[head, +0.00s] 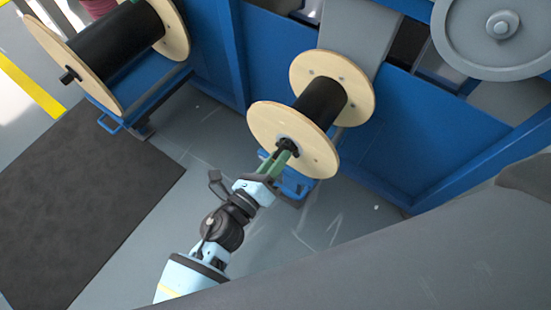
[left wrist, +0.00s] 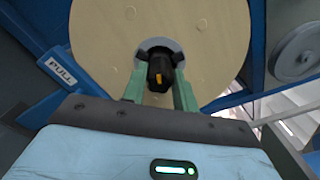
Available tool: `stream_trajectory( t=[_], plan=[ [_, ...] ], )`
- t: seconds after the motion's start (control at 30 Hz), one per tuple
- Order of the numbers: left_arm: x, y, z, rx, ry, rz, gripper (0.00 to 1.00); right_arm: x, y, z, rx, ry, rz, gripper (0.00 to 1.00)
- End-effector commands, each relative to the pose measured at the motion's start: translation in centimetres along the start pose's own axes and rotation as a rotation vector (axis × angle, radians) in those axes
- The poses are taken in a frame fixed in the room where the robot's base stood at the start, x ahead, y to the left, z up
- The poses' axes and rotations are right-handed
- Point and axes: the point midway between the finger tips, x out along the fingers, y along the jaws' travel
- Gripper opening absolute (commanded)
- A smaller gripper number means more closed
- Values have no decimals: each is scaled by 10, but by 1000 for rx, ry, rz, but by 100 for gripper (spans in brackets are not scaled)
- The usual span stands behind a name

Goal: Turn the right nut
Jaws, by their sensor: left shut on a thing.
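A black nut (head: 288,146) sits at the centre of the near wooden flange of the right cable spool (head: 264,122). My left gripper (head: 278,158) reaches it from the front, its green fingers on either side of the nut. In the left wrist view the black nut (left wrist: 160,72) with a yellow mark shows between the two green fingertips (left wrist: 159,84), in front of a grey ring on the flange. The gripper is shut on the nut. The fingers hide part of the nut's sides. My right gripper is not in view.
A second spool with black cable (head: 112,48) stands on a blue stand at the upper left. Blue machine frames (head: 420,130) run behind the right spool. A dark mat (head: 80,215) lies at the left. A PULL label (left wrist: 61,72) shows beside the flange.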

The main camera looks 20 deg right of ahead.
Motion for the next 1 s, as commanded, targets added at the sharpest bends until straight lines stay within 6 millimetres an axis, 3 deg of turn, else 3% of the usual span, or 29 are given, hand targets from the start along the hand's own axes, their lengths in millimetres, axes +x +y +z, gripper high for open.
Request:
stream_trajectory(
  t=[0.33, 0.87, 0.9, 1.0],
  plan=[
    [-1, 1, -2, 128, 3, 1, 6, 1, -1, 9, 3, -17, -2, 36],
    [-1, 0, -2, 148, 3, 1, 6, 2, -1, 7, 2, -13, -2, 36],
    [-1, 0, -2, 147, 3, 1, 34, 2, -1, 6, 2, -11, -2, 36],
    [0, 0, -1, 147, 3, 0, 47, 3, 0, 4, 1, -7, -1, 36]
  ],
)
